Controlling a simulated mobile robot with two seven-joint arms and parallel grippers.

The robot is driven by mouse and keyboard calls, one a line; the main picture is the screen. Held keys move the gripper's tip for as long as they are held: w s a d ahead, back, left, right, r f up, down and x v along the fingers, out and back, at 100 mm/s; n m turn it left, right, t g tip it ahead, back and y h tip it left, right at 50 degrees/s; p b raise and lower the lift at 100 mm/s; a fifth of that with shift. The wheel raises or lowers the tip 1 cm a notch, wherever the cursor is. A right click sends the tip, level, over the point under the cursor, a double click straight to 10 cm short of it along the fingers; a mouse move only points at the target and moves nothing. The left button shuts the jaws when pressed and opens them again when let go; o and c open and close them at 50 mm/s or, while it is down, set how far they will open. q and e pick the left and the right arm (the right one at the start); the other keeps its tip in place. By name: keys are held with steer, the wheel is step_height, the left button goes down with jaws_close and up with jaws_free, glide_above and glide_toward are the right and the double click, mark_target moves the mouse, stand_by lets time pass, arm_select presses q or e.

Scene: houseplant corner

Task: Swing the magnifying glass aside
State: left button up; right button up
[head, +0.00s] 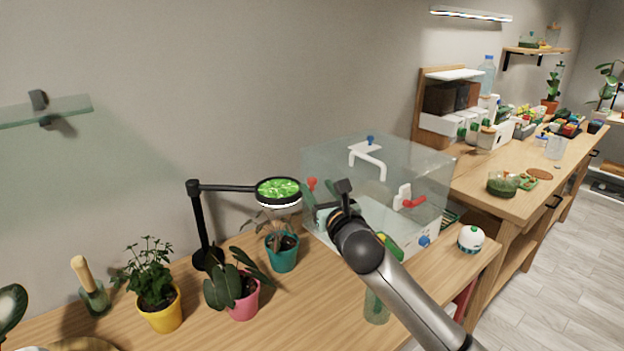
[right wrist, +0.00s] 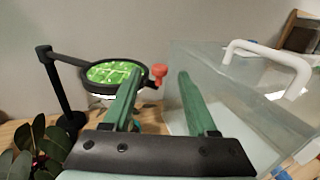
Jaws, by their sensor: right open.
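The magnifying glass (head: 279,191) is a round black-rimmed lens on a black jointed arm and upright post at the back of the wooden bench. Its lens looks bright green. A red knob (head: 311,184) sits at the lens's right side; in the right wrist view the knob (right wrist: 159,74) appears in the gap between my fingers. My right gripper (head: 312,206) is open and empty, just right of the lens. In the right wrist view its green fingers (right wrist: 159,84) point towards the knob; whether they reach around it I cannot tell. My left gripper is out of view.
A clear tank (head: 400,165) stands close to my right gripper. Below the lens are a teal pot (head: 283,254), a pink pot (head: 244,303) and a yellow pot (head: 163,312) with plants. A glass shelf (head: 45,110) is on the left wall.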

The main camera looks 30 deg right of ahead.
mark_target(314, 183)
steer(key=shift+x, duration=2.4)
jaws_close()
